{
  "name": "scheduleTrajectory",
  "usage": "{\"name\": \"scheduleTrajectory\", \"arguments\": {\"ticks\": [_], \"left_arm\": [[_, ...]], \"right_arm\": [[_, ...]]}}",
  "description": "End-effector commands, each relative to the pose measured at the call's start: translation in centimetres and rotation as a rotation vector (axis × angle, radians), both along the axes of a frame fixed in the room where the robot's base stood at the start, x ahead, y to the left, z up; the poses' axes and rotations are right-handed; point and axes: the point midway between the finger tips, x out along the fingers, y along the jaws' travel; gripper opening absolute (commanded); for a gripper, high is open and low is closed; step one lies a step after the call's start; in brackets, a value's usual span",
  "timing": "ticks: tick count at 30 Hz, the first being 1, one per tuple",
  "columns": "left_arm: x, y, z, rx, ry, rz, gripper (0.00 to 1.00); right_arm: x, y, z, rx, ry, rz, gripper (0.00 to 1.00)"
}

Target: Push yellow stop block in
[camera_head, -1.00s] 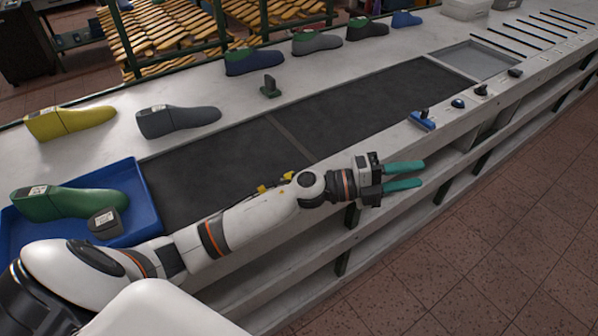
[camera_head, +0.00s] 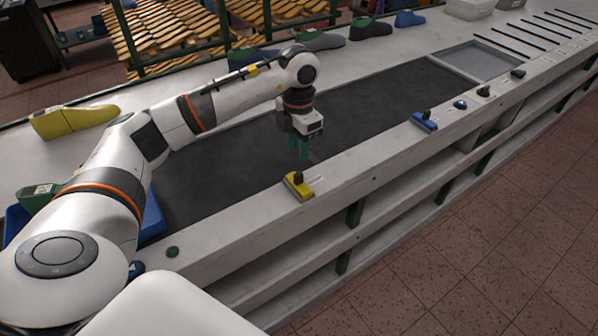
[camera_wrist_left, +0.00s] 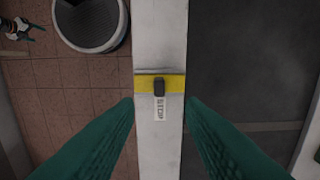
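The yellow stop block (camera_head: 299,186) with a black knob sits on the pale front rim of the bench, at the near edge of the dark mat. In the left wrist view the yellow block (camera_wrist_left: 174,83) lies across the rim, below the camera, with a white label beside it. My left gripper (camera_head: 301,150) points down just above and behind the block in the head view. Its teal fingers are wide apart in the wrist view, with nothing between them. My right gripper (camera_wrist_left: 28,29) shows small at the upper left of the wrist view, its fingers apparently apart.
A blue stop block (camera_head: 423,121) and dark knobs stand farther along the rim. The dark mat (camera_head: 390,100) is clear to the right of my arm. A yellow shoe last (camera_head: 72,120) stands at the back left. A blue tray (camera_head: 152,215) is partly behind my arm.

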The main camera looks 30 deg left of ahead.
Motion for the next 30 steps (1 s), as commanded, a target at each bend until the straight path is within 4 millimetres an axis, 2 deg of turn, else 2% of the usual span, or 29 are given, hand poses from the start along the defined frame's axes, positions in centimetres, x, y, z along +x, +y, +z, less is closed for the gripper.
{"name": "scheduleTrajectory", "arguments": {"ticks": [9, 15, 20, 27, 30], "left_arm": [[-0.1, -0.1, -6.2, -0.003, 0.006, -0.001, 0.36], [-0.1, -0.1, -8.9, -0.003, 0.002, -0.001, 0.36], [0.0, -0.1, -9.7, -0.003, 0.000, -0.002, 0.36], [0.0, -0.1, -9.8, -0.004, -0.001, -0.002, 0.36], [0.0, -0.1, -9.8, -0.004, -0.001, -0.002, 0.22]], "right_arm": [[0.0, 0.0, 2.3, 0.000, 0.000, 0.000, 0.80], [0.0, 0.0, 2.9, 0.000, 0.000, 0.000, 0.80], [0.0, 0.0, 3.0, 0.000, 0.000, 0.000, 0.80], [0.0, 0.0, 3.0, 0.000, 0.000, 0.000, 0.80], [0.0, 0.0, 3.0, 0.000, 0.000, 0.000, 0.80]]}}
